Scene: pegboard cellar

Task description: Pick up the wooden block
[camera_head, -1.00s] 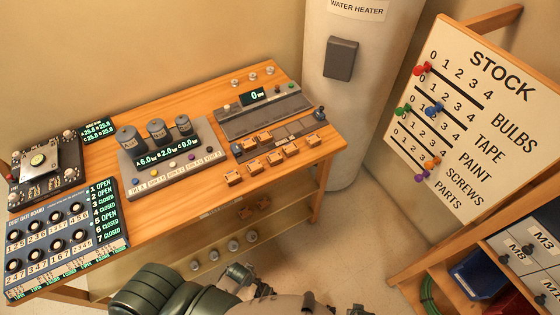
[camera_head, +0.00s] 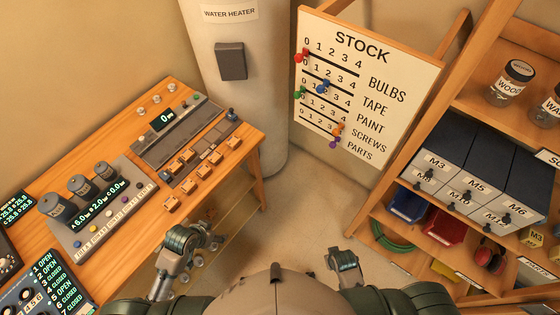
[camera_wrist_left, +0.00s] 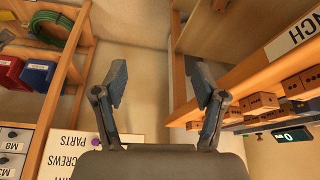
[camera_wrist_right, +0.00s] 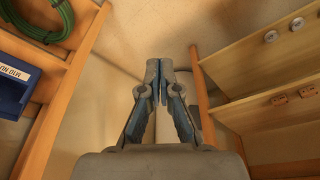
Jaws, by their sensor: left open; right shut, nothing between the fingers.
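Several small orange-brown wooden blocks (camera_head: 203,171) sit in rows at the right end of the workbench. Blocks with dark holes (camera_wrist_left: 258,103) also show at the right of the left wrist view. Which one is the task's block, I cannot tell. My left gripper (camera_head: 207,236) is in front of the bench, below and apart from the blocks. In the left wrist view its fingers (camera_wrist_left: 157,78) are spread with nothing between them. My right gripper (camera_wrist_right: 159,68) is shut and empty in the right wrist view, away from the blocks. Its arm shows low in the head view.
The workbench (camera_head: 130,265) carries a panel with three dark cylinders (camera_head: 82,187). A water heater (camera_head: 238,90) stands behind it. A stock board (camera_head: 365,90) and a shelf with grey drawers (camera_head: 465,180) stand right. Floor between is clear.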

